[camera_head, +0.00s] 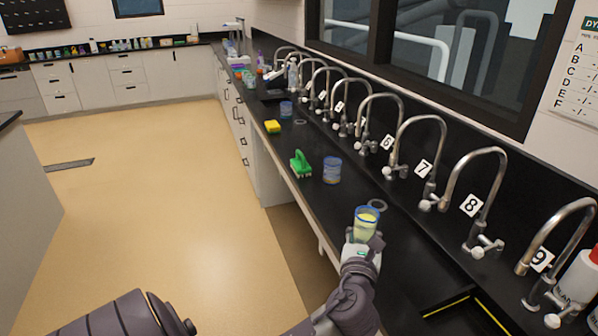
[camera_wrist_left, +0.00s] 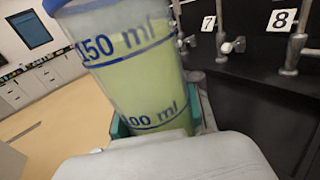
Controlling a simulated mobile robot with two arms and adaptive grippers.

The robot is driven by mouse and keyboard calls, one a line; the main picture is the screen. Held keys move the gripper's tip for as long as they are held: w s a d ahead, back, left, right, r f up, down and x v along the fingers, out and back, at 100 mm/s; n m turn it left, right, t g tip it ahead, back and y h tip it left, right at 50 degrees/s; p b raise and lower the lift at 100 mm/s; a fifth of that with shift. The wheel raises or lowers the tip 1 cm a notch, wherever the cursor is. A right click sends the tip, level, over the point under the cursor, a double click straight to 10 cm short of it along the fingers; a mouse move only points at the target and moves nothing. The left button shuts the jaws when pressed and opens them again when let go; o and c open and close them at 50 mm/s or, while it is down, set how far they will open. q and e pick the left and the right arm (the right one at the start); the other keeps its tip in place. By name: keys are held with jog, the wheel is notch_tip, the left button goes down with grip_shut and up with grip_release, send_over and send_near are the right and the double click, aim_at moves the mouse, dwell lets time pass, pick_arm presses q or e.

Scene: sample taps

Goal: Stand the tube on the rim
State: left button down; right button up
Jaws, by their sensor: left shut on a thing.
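The tube (camera_head: 366,224) is a clear container with a blue upper edge, blue volume marks and yellow-green liquid inside. My left gripper (camera_head: 362,243) is shut on it and holds it near upright over the black counter, with the gripper around its lower part. The tube also fills the middle of the left wrist view (camera_wrist_left: 135,70), slightly tilted there. A grey ring-shaped rim (camera_head: 377,203) lies on the counter just behind and right of the tube. I cannot tell how high the tube is above the counter. My right gripper is not in view.
A blue-marked clear container (camera_head: 332,170), a green brush (camera_head: 300,164) and a yellow sponge (camera_head: 272,127) stand farther along the counter (camera_head: 340,208). Numbered curved taps, such as number 8 (camera_head: 480,205), line the back. A yellow-edged sink (camera_head: 470,312) is at front right.

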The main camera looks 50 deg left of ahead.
pick_arm(q)
jog(key=shift+y, duration=0.3)
jog(key=shift+w+a+f+b, duration=0.2)
jog(key=shift+w+a+f, duration=1.1)
jog(key=shift+w+f, duration=0.45)
jog(key=shift+w+a+f+b, duration=0.15)
jog(key=shift+w+a+f, duration=1.2)
jog(key=shift+w+f, duration=0.4)
jog(key=shift+w+a+f+b, duration=0.2)
jog(key=shift+w+a+f, duration=1.1)
jog(key=shift+w+f, duration=0.45)
jog(key=shift+s+f, duration=0.15)
jog(key=c, duration=0.8)
grip_release()
jog(key=shift+f, duration=0.1)
jog(key=shift+o, duration=0.2)
jog(key=shift+r, duration=0.25)
jog(key=b+v, duration=0.1)
jog(key=v, duration=1.1)
jog(key=shift+r, duration=0.1)
